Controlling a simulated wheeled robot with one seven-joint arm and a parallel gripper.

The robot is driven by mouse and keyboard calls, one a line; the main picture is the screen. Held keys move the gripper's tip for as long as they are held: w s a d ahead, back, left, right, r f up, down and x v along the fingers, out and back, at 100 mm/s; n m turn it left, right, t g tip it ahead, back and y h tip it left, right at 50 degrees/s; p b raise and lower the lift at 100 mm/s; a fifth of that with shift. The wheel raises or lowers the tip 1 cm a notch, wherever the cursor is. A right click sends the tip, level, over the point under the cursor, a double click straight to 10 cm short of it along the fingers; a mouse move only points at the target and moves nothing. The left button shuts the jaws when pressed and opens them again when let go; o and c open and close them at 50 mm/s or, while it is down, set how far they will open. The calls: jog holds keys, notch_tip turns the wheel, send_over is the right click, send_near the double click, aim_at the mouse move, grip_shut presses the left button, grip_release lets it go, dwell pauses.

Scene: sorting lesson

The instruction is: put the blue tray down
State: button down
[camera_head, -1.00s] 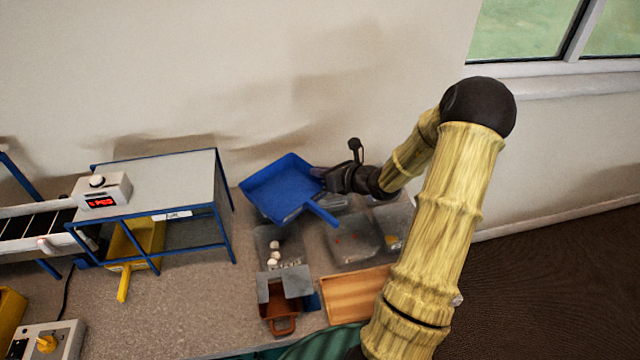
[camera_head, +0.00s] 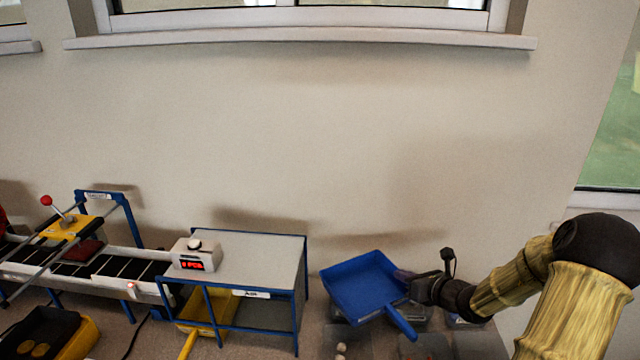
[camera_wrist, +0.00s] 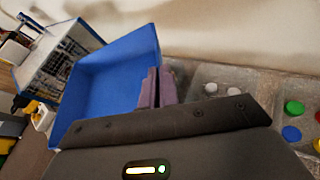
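The blue tray (camera_head: 362,287) is a square, shallow tray with a handle pointing to the lower right in the head view. It looks empty, and it is tilted and held above the bench. My gripper (camera_head: 408,280) is at its right side. In the wrist view, the purple-grey fingers of my gripper (camera_wrist: 156,88) are close together at the right wall of the blue tray (camera_wrist: 110,85). They appear shut on that wall. The tray hides the bench beneath it.
A grey-topped stand (camera_head: 250,250) with a blue frame is just left of the tray, with a counter box (camera_head: 195,257) on it and a yellow tray (camera_head: 205,312) under it. Clear bins (camera_wrist: 225,80) with coloured pieces lie to the right. A conveyor (camera_head: 85,265) is further left.

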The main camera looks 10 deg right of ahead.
jog(key=shift+r+p, duration=5)
jog(key=shift+r, duration=0.1)
jog(key=shift+f, duration=0.15)
